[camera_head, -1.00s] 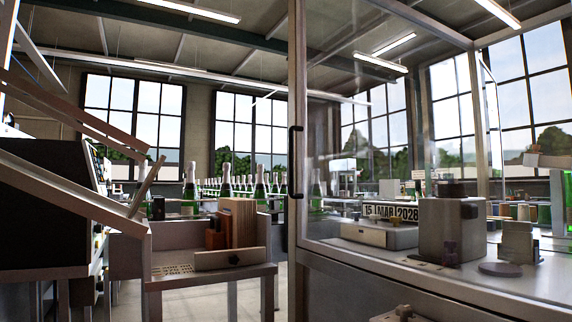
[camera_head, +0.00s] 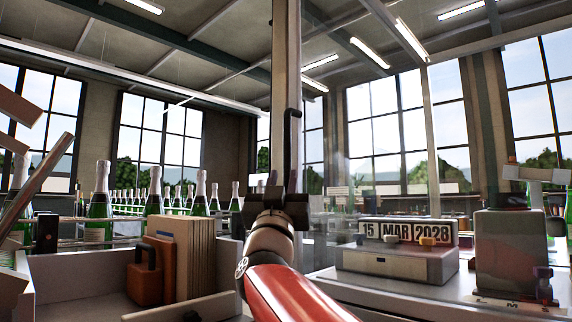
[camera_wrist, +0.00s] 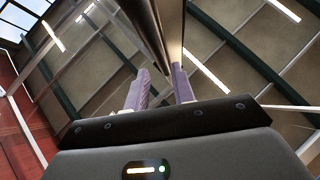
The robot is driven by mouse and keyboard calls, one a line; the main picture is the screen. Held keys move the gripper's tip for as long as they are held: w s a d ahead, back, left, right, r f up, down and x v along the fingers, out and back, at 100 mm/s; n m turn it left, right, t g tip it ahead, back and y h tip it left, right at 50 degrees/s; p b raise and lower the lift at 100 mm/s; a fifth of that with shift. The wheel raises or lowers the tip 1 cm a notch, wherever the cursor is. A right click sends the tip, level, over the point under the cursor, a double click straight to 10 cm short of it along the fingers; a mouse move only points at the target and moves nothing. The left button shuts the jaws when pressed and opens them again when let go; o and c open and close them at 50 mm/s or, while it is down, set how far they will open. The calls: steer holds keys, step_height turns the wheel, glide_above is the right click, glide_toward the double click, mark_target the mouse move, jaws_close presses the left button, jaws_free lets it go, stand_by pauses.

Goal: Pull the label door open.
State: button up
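The label door is a glazed panel with a pale metal upright (camera_head: 286,60) in the middle of the head view. A dark vertical bar handle (camera_head: 288,142) is fixed to that upright. My gripper (camera_head: 277,183) is raised at the handle's lower end, in front of the upright. In the wrist view, its two purple fingers (camera_wrist: 160,88) stand apart. The dark handle (camera_wrist: 148,25) runs down towards the space between them, nearer the right finger. A gap shows beside the left finger. The handle's lower end is partly hidden by my gripper in the head view.
On the left, a tray holds a brown case (camera_head: 146,272) and upright boards (camera_head: 190,255). Bottles (camera_head: 100,205) line the back.

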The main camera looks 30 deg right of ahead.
mark_target(287, 163)
steer(key=p+x, duration=0.2)
steer(key=x, duration=0.5)
steer(key=shift+r, duration=0.1)
steer(key=shift+c, duration=0.3)
jaws_close()
